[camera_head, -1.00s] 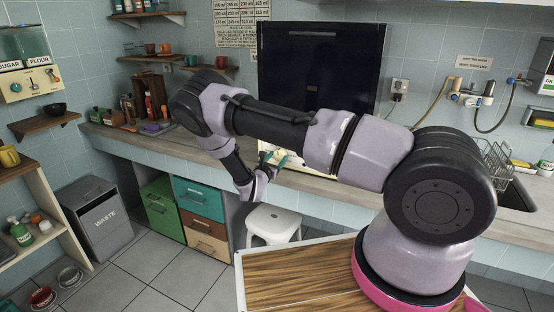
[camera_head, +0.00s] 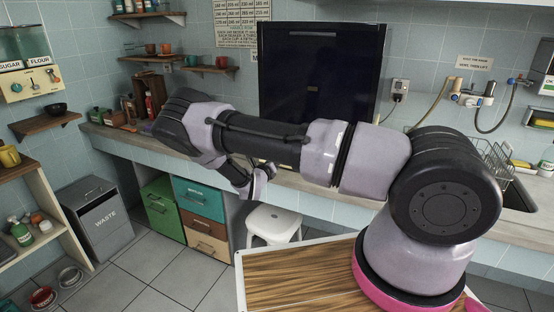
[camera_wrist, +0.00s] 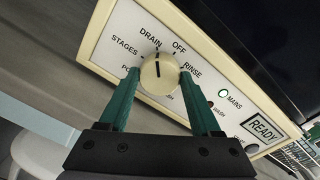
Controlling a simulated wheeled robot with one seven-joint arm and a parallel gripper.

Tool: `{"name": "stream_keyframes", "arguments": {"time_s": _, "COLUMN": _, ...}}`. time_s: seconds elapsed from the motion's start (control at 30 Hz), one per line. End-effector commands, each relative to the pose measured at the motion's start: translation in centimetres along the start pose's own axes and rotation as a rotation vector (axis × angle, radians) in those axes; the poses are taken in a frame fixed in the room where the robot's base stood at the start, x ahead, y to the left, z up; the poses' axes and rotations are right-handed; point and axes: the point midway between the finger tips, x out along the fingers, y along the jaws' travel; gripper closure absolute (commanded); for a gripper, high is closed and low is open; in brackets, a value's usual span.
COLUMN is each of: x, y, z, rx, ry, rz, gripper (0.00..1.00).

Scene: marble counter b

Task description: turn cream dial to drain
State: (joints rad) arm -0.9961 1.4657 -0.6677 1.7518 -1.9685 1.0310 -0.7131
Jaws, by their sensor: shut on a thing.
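The cream dial (camera_wrist: 159,76) sits on a cream-framed white panel (camera_wrist: 112,32) in the wrist view. Its dark pointer line points up in the picture, close to the DRAIN mark (camera_wrist: 150,37). OFF (camera_wrist: 179,47) and RINSE (camera_wrist: 192,69) are printed to the right, STAGES (camera_wrist: 124,46) to the left. My gripper (camera_wrist: 160,73) has its green fingers on either side of the dial and is shut on it. In the head view the dial and fingertips are hidden behind my arm.
The panel belongs to the tall dark appliance (camera_head: 318,75) on the counter. A white stool (camera_head: 273,223) stands below the counter. Jars and bottles (camera_head: 135,108) stand to the left.

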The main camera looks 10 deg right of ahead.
Motion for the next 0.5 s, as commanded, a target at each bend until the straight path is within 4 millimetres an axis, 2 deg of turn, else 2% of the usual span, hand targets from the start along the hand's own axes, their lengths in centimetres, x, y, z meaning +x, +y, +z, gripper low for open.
{"name": "stream_keyframes", "arguments": {"time_s": 0.5, "x": -0.07, "y": 0.07, "z": -0.07, "rx": -0.042, "ry": 0.003, "rz": 0.001, "gripper": 0.91}}
